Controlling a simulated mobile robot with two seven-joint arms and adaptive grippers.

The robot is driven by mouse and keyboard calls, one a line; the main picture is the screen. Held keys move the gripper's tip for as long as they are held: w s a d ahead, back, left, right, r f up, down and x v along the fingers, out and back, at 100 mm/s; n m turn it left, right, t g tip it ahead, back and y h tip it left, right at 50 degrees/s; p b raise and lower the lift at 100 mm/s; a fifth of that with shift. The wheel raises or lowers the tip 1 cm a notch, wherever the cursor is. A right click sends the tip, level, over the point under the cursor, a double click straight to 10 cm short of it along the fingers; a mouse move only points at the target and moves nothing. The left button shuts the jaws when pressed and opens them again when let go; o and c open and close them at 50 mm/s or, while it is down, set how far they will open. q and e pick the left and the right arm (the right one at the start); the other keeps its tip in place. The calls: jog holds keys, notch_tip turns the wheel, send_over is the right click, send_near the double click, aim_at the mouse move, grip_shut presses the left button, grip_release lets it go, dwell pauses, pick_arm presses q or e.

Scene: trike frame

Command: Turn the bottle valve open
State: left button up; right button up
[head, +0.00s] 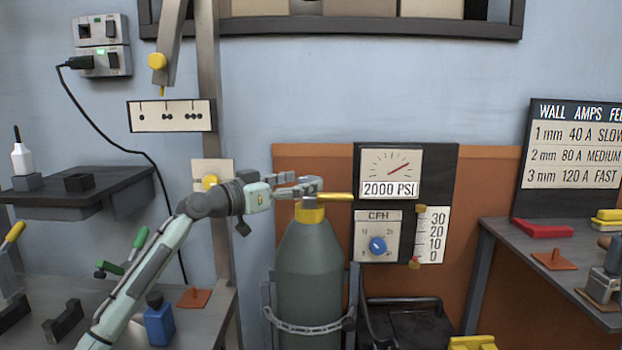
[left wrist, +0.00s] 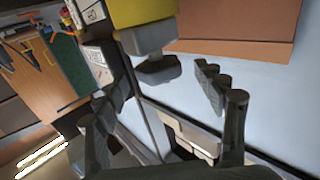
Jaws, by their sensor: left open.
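The grey-green gas bottle (head: 310,265) stands upright with a chain across its front. Its valve has a yellow collar (head: 310,214) and a yellow lever (head: 338,196) pointing right. My left gripper (head: 316,184) is at the valve top, its fingers reaching in from the left. In the left wrist view my left gripper (left wrist: 162,82) is open, with a grey valve piece (left wrist: 150,45) and yellow part (left wrist: 138,12) beyond and between the spread fingers. I cannot tell whether the fingers touch the valve. My right gripper is not seen.
Right of the bottle, a gauge (head: 391,168) reads 2000 PSI above a blue CFH knob (head: 377,246) and a 0–30 scale (head: 432,235). A workbench (head: 500,240) with parts stands at right. A dark shelf (head: 100,190) and lower table with tools stand at left.

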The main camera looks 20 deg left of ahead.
aim_at(300, 182)
pick_arm(q)
jog(key=shift+x, duration=1.55)
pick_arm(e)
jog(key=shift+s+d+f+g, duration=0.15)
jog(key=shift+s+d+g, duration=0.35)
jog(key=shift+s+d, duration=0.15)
pick_arm(q)
jog(key=shift+c, duration=0.6)
jog(key=c, duration=1.1)
jog(key=shift+o, duration=0.2)
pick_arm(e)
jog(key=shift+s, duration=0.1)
